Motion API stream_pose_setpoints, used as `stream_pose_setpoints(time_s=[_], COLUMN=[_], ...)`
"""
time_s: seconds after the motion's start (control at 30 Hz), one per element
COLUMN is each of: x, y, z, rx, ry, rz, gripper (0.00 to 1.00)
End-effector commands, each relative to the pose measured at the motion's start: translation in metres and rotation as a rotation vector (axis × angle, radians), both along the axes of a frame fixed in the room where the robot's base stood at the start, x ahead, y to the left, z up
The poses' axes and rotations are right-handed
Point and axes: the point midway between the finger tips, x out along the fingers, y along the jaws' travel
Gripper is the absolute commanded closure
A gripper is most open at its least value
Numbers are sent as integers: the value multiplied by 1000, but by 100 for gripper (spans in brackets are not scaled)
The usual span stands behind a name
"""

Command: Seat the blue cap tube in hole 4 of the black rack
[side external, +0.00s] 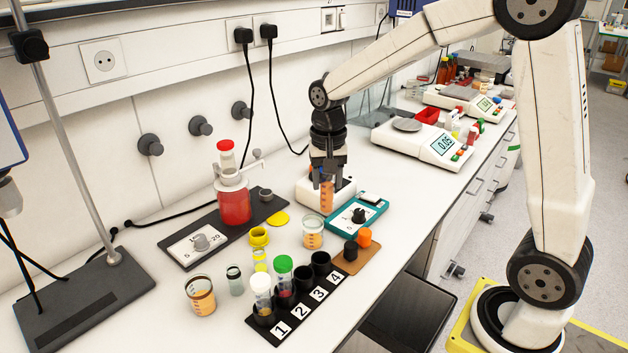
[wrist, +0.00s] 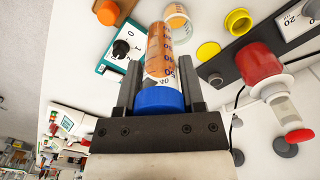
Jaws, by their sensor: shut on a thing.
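The blue cap tube holds orange liquid; its body (side external: 327,198) hangs upright below my gripper (side external: 327,172) in the side view. In the wrist view its blue cap (wrist: 158,101) sits between the two fingers of my gripper (wrist: 160,90), which is shut on the tube. The black rack (side external: 262,330) is at the bottom of the side view, well in front of the tube. A white-capped tube (side external: 262,289) stands in hole 1 and a green-capped tube (side external: 284,268) in hole 2. Hole 3 (side external: 303,274) and hole 4 (side external: 321,261) look empty.
A teal device (side external: 372,214) and a white device (side external: 308,194) are close to the held tube. A beaker (side external: 313,235) and a brown tray (side external: 350,266) with black and orange caps stand near hole 4. A red bottle (side external: 235,205) is to the left.

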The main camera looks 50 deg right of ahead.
Motion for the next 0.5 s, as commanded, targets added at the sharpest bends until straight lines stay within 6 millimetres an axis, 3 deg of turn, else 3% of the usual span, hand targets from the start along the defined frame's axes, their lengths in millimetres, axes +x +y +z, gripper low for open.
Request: stream_pose_setpoints(time_s=[0.2, 0.5], x=[-19, -26], y=[39, 50], z=[-25, -33], rx=[0, 0], ry=[0, -1], rz=[126, 166], gripper=[100, 100])
